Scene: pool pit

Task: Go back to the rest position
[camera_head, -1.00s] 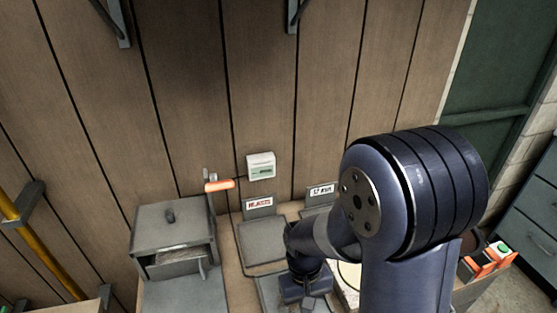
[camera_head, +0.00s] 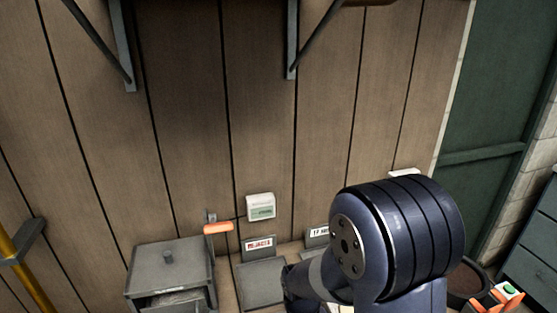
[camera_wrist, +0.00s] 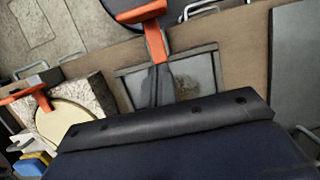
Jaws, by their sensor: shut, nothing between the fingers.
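The task names no object. In the wrist view, my gripper (camera_wrist: 157,74) shows as two dark, narrow fingers close together, with nothing seen between them. They are past the black bolted edge of my wrist and over a grey framed tray (camera_wrist: 196,72). In the head view my dark blue arm fills the lower right and hides the gripper.
A grey metal box (camera_head: 168,262) with a lidded top stands at lower left. Dark brackets (camera_head: 292,45) jut out above. An orange T-shaped piece (camera_wrist: 154,38) lies beyond the fingers.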

